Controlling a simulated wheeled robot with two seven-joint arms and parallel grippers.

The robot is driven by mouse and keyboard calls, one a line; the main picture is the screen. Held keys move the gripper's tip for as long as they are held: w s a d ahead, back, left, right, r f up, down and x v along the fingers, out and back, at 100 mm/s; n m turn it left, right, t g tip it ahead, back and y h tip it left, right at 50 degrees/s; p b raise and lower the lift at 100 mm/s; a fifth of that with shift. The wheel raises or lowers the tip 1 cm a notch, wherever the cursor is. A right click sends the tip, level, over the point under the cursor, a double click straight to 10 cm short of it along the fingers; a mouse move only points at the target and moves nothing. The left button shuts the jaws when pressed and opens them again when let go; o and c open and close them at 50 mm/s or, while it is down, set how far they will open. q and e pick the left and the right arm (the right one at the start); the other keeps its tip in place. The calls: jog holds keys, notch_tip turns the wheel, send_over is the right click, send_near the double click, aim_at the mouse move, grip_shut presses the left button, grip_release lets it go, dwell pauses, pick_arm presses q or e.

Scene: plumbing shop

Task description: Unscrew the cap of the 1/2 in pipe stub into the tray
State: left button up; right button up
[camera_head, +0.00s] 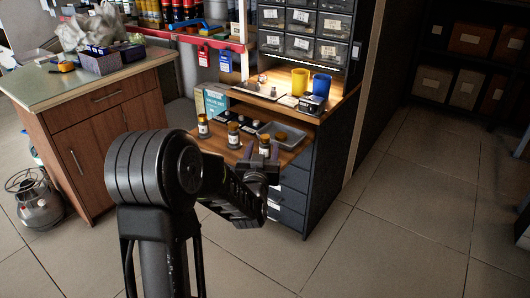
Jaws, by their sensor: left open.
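Three short capped pipe stubs stand upright in a row on the wooden worktop: a left one (203,127), a middle one (233,135) and a right one (265,146). Each has a pale label too small to read, so I cannot tell which is 1/2 in. The grey tray (300,136) lies behind and right of the right stub. My left gripper (261,161) is open at the worktop's front edge, just in front of the right stub in the picture, hiding its lower part. I cannot tell whether they touch. My right gripper is out of view.
Drawer bins (303,30) stand above. A wooden cabinet (100,100) is at left. The floor at right is clear.

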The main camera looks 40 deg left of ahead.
aim_at(264, 143)
pick_arm(q)
jog(key=shift+w+a, duration=0.15)
jog(key=shift+w, duration=0.15)
jog(key=x, duration=0.1)
jog(key=b+x, duration=0.1)
jog(key=x, duration=0.2)
jog(key=shift+w+a+f+b, duration=0.25)
jog(key=shift+f+b, duration=0.1)
jog(key=shift+b, duration=0.05)
jog(key=shift+w+a+r, duration=0.1)
jog(key=shift+w+a, duration=0.05)
jog(key=shift+w, duration=0.1)
grip_shut()
dwell(0.5)
dwell(0.7)
jog(key=shift+r, duration=0.1)
